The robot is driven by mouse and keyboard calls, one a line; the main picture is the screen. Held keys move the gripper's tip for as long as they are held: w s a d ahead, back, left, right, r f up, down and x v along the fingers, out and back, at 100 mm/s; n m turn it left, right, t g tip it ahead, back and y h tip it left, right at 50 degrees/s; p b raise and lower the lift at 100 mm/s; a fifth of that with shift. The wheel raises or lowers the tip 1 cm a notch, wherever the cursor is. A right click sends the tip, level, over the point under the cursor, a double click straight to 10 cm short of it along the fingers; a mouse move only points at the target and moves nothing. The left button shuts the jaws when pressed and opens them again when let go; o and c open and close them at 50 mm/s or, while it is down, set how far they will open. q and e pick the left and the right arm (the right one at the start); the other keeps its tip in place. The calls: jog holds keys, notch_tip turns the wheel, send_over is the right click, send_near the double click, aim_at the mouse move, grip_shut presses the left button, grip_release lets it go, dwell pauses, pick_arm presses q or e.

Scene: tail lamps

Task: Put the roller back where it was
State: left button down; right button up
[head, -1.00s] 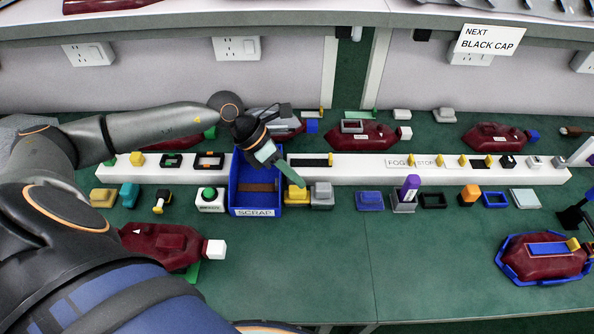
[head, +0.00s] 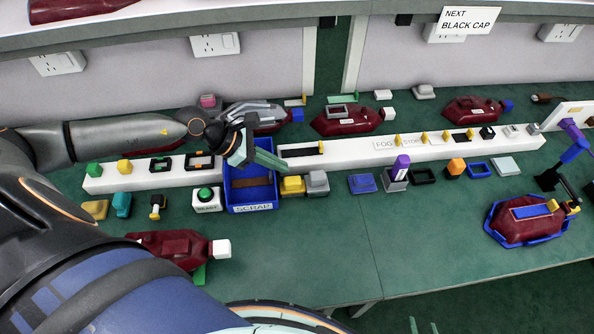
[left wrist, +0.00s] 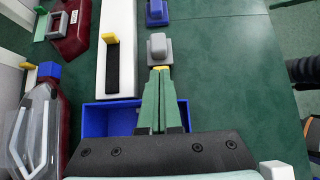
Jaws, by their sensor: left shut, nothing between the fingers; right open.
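No thing is plainly recognisable as the roller. A small black and yellow tool (head: 157,205) on the green table, left of the READY button, may be it, but it is too small to tell. My left gripper (head: 284,167) is shut and empty above the right side of the blue SCRAP bin (head: 252,208). In the left wrist view its closed green fingers (left wrist: 159,72) overlap a yellow block beside a grey block (left wrist: 159,48). My right gripper (head: 424,327) shows only as two separated green fingertips at the bottom edge, open and empty.
A long white rail (head: 360,150) with small parts crosses the table behind the bin. The READY button (head: 207,198) stands left of the bin. A dark red lamp (head: 525,222) sits in a blue cradle at right. The front middle of the table is clear.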

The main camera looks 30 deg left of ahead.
aim_at(317, 175)
pick_arm(q)
jog(key=shift+x, duration=3.15)
jog(key=shift+w+d+p, duration=0.2)
jog(key=shift+w+d, duration=0.3)
jog(key=shift+d, duration=0.2)
jog(key=shift+w+d+p, duration=0.15)
jog(key=shift+w+d, duration=0.35)
jog(key=shift+d, duration=0.15)
jog(key=shift+a+r, duration=0.1)
jog(key=shift+r, duration=0.05)
